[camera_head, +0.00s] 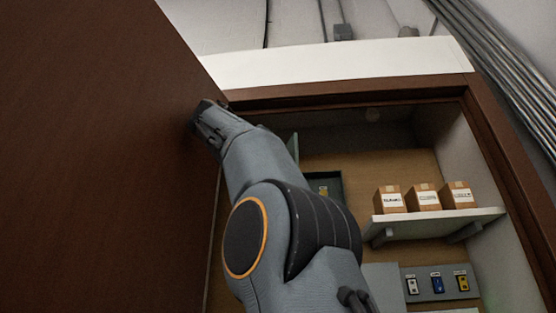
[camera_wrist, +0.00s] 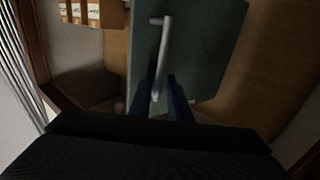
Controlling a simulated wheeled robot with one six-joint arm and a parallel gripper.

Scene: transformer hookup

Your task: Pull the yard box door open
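The yard box door is a flat grey-green panel (camera_wrist: 200,50) with a pale bar handle (camera_wrist: 162,50) in the wrist view. In the head view a narrow strip of the door (camera_head: 294,148) shows almost edge-on, left of the open dark box (camera_head: 325,186); the door stands swung out. My gripper (camera_wrist: 161,80) has its two dark fingers apart, with the handle's end showing between them. I cannot tell whether they touch it. In the head view the fingers are not clear; my wrist end is beside the large brown door.
A large brown cabinet door (camera_head: 90,150) stands close on the left. Inside the cabinet, a shelf (camera_head: 480,217) holds small cardboard boxes (camera_head: 424,198). Below it is a grey panel (camera_head: 440,292) with coloured switches. The brown frame (camera_head: 500,150) borders the right.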

